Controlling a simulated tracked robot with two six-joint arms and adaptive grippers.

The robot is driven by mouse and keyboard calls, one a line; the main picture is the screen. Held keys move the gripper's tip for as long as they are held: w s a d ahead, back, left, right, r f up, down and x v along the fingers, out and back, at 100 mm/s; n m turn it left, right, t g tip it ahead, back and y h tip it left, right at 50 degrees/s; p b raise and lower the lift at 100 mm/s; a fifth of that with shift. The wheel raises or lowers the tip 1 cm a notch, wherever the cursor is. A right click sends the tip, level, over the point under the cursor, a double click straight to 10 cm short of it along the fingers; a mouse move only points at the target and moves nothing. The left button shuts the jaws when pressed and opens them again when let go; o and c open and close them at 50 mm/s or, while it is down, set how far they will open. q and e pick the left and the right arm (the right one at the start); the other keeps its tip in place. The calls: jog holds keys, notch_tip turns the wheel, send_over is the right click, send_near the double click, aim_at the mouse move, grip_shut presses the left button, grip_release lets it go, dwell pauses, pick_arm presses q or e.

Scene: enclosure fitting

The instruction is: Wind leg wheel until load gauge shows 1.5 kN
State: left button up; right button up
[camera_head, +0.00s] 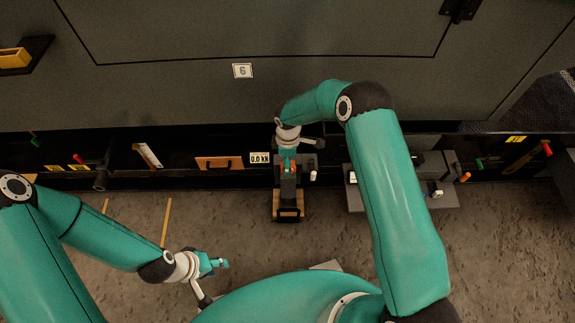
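My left gripper (219,264) is low over the floor, left of and apart from the unit. Its finger opening is too small to judge.
The large dark cabinet (170,88) carries a label "6" (242,71). A grey tray (440,202) with small parts lies right of the leg unit, partly behind my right arm. A wooden-coloured plate (219,163) is on the rail. Speckled floor is open at left.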

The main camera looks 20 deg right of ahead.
jog(key=shift+f, duration=1.25)
jog(key=c, duration=1.2)
